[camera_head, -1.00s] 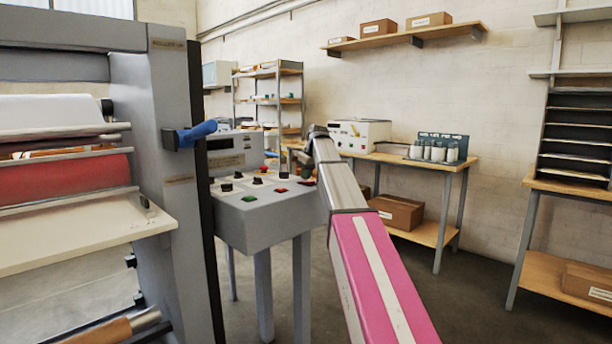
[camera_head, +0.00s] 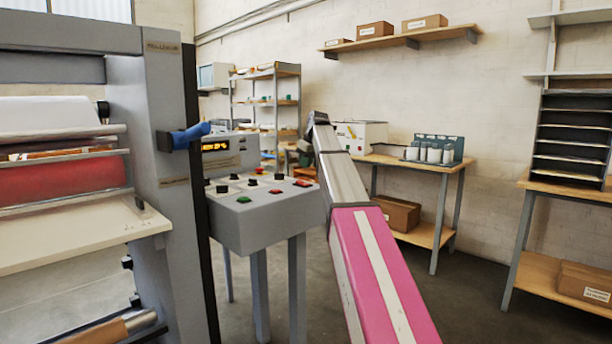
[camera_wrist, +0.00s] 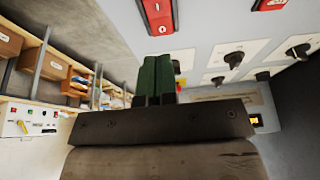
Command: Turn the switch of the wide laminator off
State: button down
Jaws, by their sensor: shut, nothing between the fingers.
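The wide laminator (camera_head: 165,110) stands at the left, with a grey control console (camera_head: 262,222) on legs. Its panel bears black knobs, green and red buttons and a display (camera_head: 215,146) showing orange characters. A red switch (camera_head: 302,183) sits near the panel's right edge. The wrist view shows a red rocker switch (camera_wrist: 158,15) with white marks, just beyond my fingertips. My gripper (camera_wrist: 157,64) has its green fingers together and empty, close to the panel; I cannot tell whether they touch it. In the head view my arm hides most of the gripper.
A blue-handled lever (camera_head: 190,134) juts from the laminator's side frame. Behind my arm, a wooden bench (camera_head: 405,160) holds a small white machine (camera_head: 360,135) and jars. Shelving stands farther back. Open floor lies between the console and the right-hand rack (camera_head: 575,140).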

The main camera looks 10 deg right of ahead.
aim_at(301, 182)
jog(key=v, duration=0.7)
jog(key=shift+r, duration=0.4)
jog(key=shift+w+a+r, duration=0.3)
jog(key=shift+f, duration=0.15)
jog(key=x, duration=1.3)
jog(key=shift+s+d+f, duration=0.1)
jog(key=shift+s+f, duration=0.05)
jog(key=shift+f, duration=0.35)
jog(key=shift+f, duration=0.1)
